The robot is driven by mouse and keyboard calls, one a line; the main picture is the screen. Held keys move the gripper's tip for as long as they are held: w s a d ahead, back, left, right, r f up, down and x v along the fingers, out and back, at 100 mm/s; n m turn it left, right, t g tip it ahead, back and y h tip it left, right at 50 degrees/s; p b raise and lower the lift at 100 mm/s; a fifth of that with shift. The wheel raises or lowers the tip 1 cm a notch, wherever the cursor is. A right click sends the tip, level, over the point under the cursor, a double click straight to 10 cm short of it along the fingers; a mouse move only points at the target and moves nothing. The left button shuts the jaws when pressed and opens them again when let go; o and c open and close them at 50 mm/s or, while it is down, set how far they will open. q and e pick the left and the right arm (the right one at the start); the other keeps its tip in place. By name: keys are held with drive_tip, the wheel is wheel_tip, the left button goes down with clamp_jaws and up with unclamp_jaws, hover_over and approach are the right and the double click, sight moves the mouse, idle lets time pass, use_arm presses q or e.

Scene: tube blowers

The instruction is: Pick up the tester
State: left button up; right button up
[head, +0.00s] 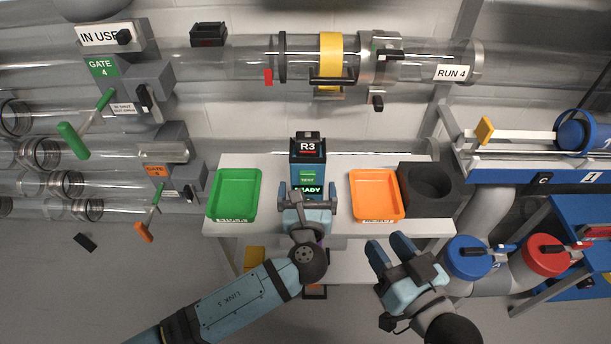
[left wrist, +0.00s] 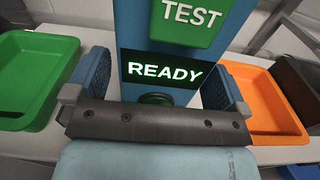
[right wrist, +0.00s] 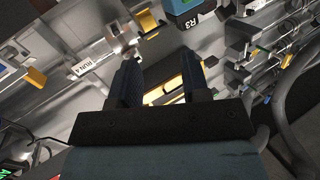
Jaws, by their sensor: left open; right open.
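The tester (head: 308,160) is a blue and black upright box labelled R3, with a green TEST button and a READY screen. It stands on the white table between a green tray and an orange tray. My left gripper (head: 307,190) is open at its front. In the left wrist view, the open fingers (left wrist: 155,85) stand on either side of the tester's lower body (left wrist: 165,45), with the READY screen between them. I cannot tell whether they touch it. My right gripper (head: 392,250) is open and empty, in front of the table's right part; its fingers also show in the right wrist view (right wrist: 160,85).
The green tray (head: 259,194) is left of the tester and the orange tray (head: 399,195) right of it. Clear tubes (head: 230,58) run behind, above the table. Blue and red canisters stand at the right.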

use_arm(q)
drive_tip(key=shift+c, duration=0.5)
drive_tip(key=c, duration=1)
drive_tip(key=shift+r, duration=0.1)
